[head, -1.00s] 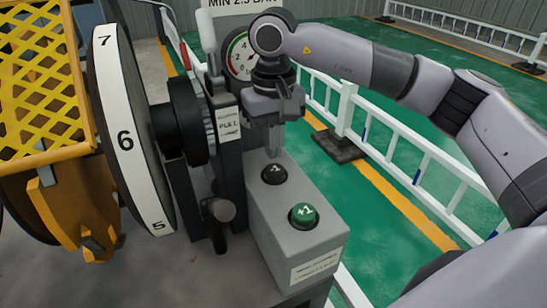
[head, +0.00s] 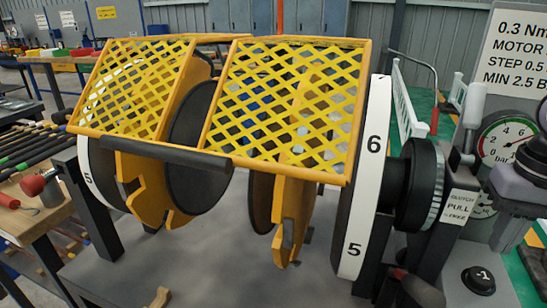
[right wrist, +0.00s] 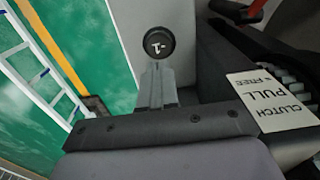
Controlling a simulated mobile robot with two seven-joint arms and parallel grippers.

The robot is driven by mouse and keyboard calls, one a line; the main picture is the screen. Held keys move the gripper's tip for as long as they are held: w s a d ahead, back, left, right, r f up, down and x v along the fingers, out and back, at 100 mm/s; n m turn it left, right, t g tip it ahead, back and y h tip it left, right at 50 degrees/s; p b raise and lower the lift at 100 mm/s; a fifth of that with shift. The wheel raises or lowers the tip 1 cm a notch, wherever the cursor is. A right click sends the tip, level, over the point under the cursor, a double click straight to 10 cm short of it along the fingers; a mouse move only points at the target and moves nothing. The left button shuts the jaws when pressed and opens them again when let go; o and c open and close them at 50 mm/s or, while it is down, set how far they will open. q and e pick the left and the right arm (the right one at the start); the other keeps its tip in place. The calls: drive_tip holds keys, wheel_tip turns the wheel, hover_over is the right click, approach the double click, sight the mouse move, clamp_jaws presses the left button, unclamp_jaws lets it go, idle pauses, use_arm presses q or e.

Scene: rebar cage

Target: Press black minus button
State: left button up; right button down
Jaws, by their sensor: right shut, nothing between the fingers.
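The round black button marked -1 (head: 478,279) sits on the grey control box (head: 467,262) at the lower right of the head view. It also shows in the right wrist view (right wrist: 158,43), uncovered. My right gripper (head: 505,240) is at the right edge of the head view, partly cut off, above the box. In the right wrist view its fingers (right wrist: 157,72) are together and empty, with the tips appearing right beside the button. I cannot tell whether they touch it. My left gripper is not in view.
A numbered white wheel (head: 365,180) and yellow mesh guard (head: 285,110) stand left of the box. A clutch label (head: 459,205) and pressure gauge (head: 500,140) are near my right gripper. A tool bench (head: 35,195) is at the left.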

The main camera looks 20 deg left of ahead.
sight(482, 273)
idle(0.4)
drive_tip(key=s+r+t+p, duration=0.1)
drive_tip(key=s+r+t, duration=0.2)
drive_tip(key=r, duration=0.5)
drive_tip(key=shift+s+r+p, duration=0.15)
drive_tip(key=shift+s+p, duration=0.15)
drive_tip(key=shift+s, duration=0.05)
drive_tip(key=x, duration=1.3)
drive_tip(key=shift+s+f+p, duration=0.2)
drive_tip(key=shift+s+p, duration=0.05)
drive_tip(key=shift+p, duration=0.1)
drive_tip(key=shift+f, duration=0.35)
